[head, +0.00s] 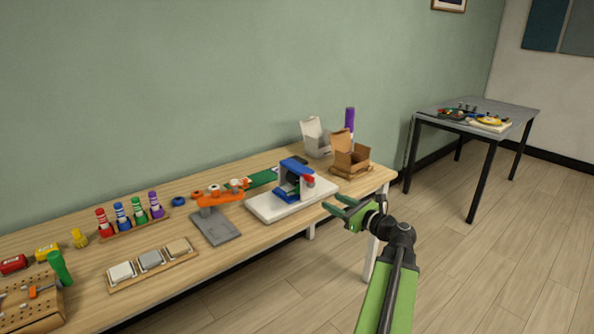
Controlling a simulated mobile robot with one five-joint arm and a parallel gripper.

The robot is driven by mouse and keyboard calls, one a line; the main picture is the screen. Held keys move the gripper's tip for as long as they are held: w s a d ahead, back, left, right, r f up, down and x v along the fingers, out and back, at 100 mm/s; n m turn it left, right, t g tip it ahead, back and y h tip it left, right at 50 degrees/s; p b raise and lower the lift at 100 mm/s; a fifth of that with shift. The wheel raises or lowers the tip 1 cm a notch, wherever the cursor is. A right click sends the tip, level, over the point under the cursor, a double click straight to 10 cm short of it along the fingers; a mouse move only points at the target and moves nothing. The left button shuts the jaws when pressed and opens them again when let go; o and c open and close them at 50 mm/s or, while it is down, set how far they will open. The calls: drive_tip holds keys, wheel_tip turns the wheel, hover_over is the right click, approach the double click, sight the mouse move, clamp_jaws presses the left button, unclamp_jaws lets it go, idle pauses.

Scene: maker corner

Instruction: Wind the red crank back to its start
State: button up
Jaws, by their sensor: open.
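The red crank (309,180) is a small red part on the right side of a blue and grey device (289,184). The device stands on a white base board (262,208) near the right end of the long wooden table. The crank is small here, and I cannot tell its exact angle. My green gripper (331,202) is open and empty. In the picture it is just below and right of the crank, near the table's front edge, apart from it. Nothing visible is between its fingers.
An orange tool on a grey plate (215,228) stands left of the device. Open boxes, one white (316,140) and one brown (350,158), are behind it to the right. A purple cylinder (350,118) stands there too. The floor right of the table is clear before a small dark table (497,108).

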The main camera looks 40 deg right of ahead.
sight(312, 181)
drive_tip(key=shift+m+t+h, duration=0.3)
drive_tip(key=shift+m+h, duration=0.2)
drive_tip(key=shift+m, duration=0.2)
drive_tip(key=w+d, duration=0.1)
drive_tip(key=w, duration=0.4)
drive_tip(key=w+d+r, duration=0.1)
drive_tip(key=w, duration=0.4)
drive_tip(key=w+d, duration=0.1)
drive_tip(key=w, duration=0.5)
drive_tip(key=shift+d+r, duration=0.2)
drive_tip(key=shift+d, duration=0.15)
drive_tip(key=shift+s, duration=0.1)
clamp_jaws()
